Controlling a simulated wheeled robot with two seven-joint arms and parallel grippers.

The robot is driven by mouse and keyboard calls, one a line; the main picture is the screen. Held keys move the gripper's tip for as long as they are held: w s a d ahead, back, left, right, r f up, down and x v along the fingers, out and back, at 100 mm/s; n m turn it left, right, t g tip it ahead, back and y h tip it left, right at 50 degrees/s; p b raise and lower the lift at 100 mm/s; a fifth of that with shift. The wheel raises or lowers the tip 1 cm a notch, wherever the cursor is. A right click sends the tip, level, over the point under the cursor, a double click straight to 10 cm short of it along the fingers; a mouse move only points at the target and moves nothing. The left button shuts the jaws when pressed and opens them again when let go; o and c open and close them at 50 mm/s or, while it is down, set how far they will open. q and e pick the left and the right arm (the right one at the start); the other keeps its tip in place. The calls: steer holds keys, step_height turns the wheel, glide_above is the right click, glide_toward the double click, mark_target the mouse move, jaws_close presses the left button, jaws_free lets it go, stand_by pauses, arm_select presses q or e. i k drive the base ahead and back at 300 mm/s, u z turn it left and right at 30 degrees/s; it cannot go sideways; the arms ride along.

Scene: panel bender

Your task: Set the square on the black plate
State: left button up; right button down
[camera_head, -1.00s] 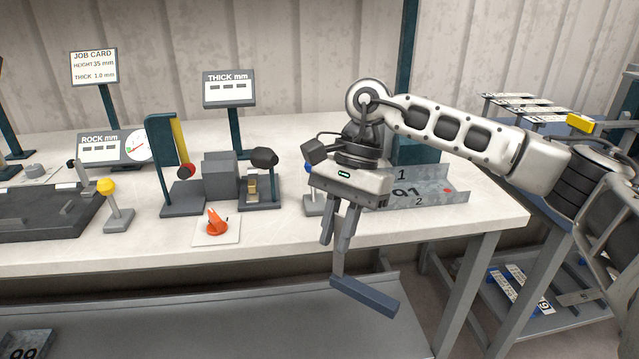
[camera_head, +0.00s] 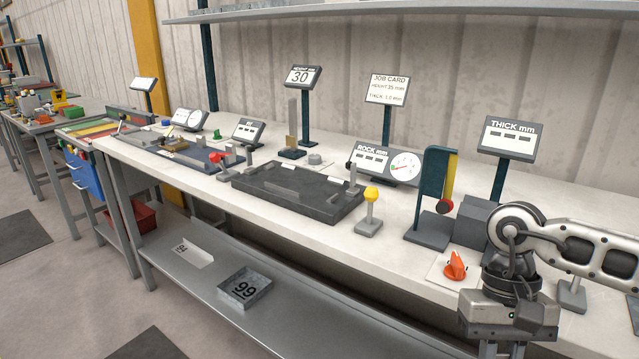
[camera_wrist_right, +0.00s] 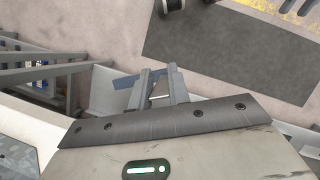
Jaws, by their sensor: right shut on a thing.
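The black plate (camera_head: 295,193) is a thick dark slab on the white bench in the middle of the head view, with small light blocks and a post along its edges. My right gripper (camera_wrist_right: 158,74) is shut on the square (camera_wrist_right: 124,81). Only a blue-grey part of the square shows beyond the fingers in the right wrist view. In the head view, my right gripper's body is at the lower right, in front of the bench and right of the plate; its fingertips and the square are cut off below. My left gripper is not in view.
A yellow-knobbed post (camera_head: 370,212) stands just right of the plate. An orange piece (camera_head: 455,266) and a dark upright gauge (camera_head: 432,200) stand between plate and gripper. A dial display (camera_head: 385,162) is behind the plate. A lower shelf (camera_head: 330,318) runs below the bench.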

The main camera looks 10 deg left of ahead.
mark_target(298, 182)
steer(key=u, duration=3)
steer(key=k, duration=0.85)
steer(key=z, duration=1.55)
steer(key=i, duration=0.45)
steer(key=u, duration=0.1)
